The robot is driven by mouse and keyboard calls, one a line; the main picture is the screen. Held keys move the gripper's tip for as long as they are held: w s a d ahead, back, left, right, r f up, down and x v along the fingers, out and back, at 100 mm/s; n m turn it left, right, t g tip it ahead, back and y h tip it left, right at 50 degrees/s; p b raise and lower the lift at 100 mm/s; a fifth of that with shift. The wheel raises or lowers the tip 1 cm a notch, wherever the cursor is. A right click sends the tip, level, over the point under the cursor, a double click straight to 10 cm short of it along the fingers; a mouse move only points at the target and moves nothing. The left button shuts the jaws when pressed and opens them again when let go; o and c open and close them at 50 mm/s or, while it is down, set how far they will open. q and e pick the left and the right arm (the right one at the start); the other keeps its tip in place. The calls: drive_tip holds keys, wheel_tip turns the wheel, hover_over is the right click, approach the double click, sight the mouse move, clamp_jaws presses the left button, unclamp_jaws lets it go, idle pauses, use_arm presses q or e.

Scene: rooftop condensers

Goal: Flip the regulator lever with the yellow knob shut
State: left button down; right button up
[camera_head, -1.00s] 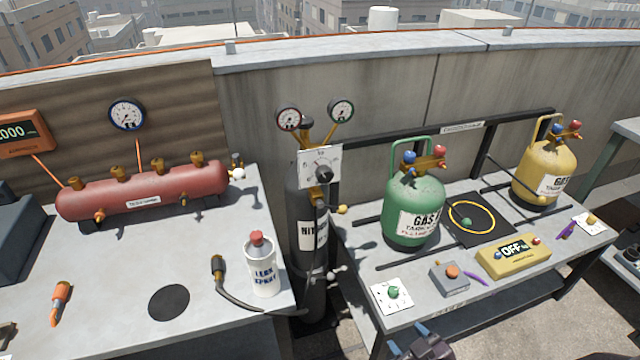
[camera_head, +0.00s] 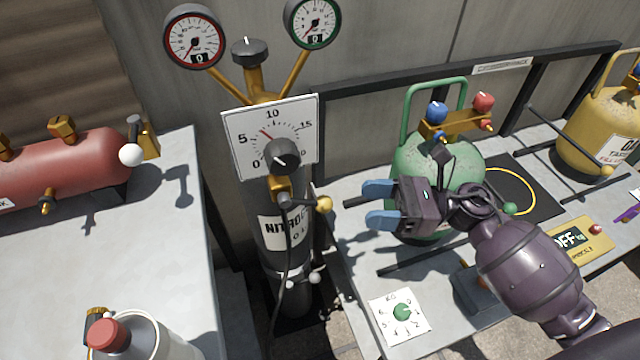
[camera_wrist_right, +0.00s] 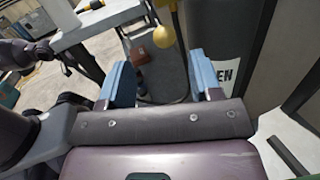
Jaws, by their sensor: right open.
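The yellow knob (camera_head: 324,204) of the regulator lever sits at the right of the brass valve body (camera_head: 281,188), below the black dial knob (camera_head: 283,154) on the white scale plate. The regulator stands on the dark nitrogen cylinder (camera_head: 283,240). The yellow knob also shows in the right wrist view (camera_wrist_right: 164,37), just beyond and between the fingers. My right gripper (camera_head: 378,204) is open and empty, its blue fingertips pointing left toward the knob, a short gap away. My right gripper (camera_wrist_right: 160,82) also shows in its wrist view. My left gripper is not in view.
A green tank (camera_head: 408,160) stands right behind my right gripper. A red manifold (camera_head: 70,165) with a white-knobbed valve lies on the left bench. A spray can (camera_head: 140,340) stands at lower left. A dark hose hangs down the cylinder front. Two gauges (camera_head: 194,38) rise above.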

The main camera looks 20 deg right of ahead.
sight(313, 202)
drive_tip(key=w+a+n+g, duration=0.1)
drive_tip(key=w+a+n, duration=0.1)
drive_tip(key=a, duration=0.8)
drive_tip(key=shift+w+f, duration=0.45)
drive_tip(key=shift+w, duration=0.45)
clamp_jaws()
